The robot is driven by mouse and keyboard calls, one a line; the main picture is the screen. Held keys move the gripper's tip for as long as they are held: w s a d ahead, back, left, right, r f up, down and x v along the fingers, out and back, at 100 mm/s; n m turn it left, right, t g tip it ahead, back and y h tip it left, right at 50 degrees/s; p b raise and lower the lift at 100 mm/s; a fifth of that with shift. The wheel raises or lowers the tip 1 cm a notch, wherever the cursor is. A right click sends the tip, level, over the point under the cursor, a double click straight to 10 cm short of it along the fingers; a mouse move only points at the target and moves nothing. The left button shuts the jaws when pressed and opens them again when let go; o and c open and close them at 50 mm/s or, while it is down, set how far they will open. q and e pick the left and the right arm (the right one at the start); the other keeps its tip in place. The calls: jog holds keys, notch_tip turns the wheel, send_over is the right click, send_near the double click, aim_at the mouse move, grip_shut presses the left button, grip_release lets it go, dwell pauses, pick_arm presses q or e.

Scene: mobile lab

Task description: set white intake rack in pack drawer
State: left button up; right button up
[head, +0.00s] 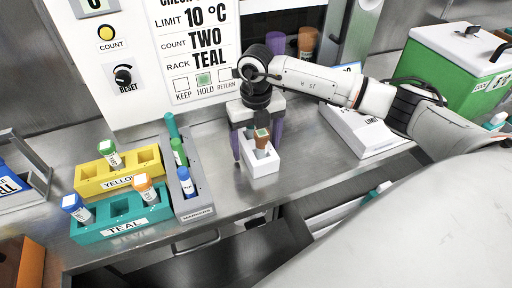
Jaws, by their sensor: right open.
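The white intake rack (262,167) stands on the steel counter in the middle of the head view. It holds a brown tube with a green-marked top (262,139). My right gripper (257,150) is above the rack, with its purple fingers apart, one on each side of it. I cannot tell whether the fingers touch the rack. Below the counter's front edge, an open drawer (318,222) shows, largely hidden by my arm and body; I cannot tell for sure that it is the pack drawer. My left gripper is out of view.
Left of the rack stand a grey rack (196,202), a yellow rack (92,182) and a teal rack (160,212), all with tubes. A white sloped box (362,132) and a green cooler (438,72) are to the right. A sign panel (200,50) stands behind.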

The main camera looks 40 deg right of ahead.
jog(key=c, duration=1.3)
